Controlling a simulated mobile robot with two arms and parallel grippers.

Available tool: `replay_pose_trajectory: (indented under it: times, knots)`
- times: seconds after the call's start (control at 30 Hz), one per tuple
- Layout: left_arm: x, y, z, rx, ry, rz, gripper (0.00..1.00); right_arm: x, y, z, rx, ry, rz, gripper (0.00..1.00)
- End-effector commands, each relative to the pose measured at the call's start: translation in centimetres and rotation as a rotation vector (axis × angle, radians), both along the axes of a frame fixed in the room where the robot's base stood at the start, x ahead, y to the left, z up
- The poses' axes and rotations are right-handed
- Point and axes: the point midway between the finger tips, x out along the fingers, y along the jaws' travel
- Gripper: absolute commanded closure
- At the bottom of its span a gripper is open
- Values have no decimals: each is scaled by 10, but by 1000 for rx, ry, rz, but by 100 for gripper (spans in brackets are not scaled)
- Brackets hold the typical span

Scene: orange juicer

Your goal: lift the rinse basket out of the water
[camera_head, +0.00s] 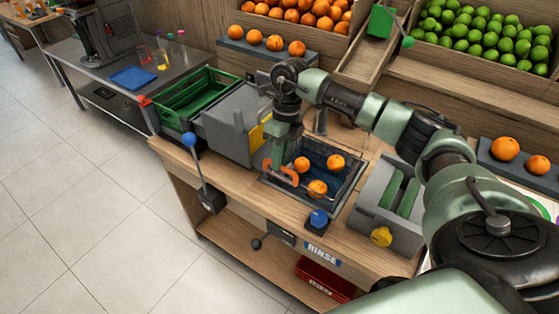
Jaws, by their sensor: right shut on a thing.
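The rinse basket (334,200) is a dark mesh basket in the sink (352,182) at the middle of the wooden counter. Several oranges (317,187) are in it, above dark blue water. My right gripper (281,166) reaches down from above at the basket's left side and is shut on its orange handle (288,177). The fingertips are partly hidden by the handle and the hand. I cannot tell whether the basket is raised from the bottom. My left gripper is not in view.
A grey box (228,122) and a green crate (186,93) stand left of the sink. A grey unit with green rollers (398,195) is on the right. A blue-knobbed lever (190,140) and a blue knob (318,218) are at the counter's front.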

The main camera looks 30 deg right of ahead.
Motion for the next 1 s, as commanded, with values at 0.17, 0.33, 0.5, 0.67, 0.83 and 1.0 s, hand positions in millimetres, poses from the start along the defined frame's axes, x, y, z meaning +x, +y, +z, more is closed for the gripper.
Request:
replay_pose_trajectory:
  times: [0.17,0.33,0.5,0.67,0.83,1.0]
  knots:
    - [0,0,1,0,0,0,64,4,-1,5,1,-15,-5,64]
    - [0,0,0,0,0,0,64,3,-1,3,1,-10,-4,64]
    - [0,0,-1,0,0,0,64,2,-1,3,0,-8,-3,64]
    - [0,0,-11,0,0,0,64,5,-5,20,0,-13,-3,64]
    - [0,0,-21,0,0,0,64,7,-10,50,1,-15,-4,64]
    - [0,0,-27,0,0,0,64,8,-14,72,0,-13,-5,64]
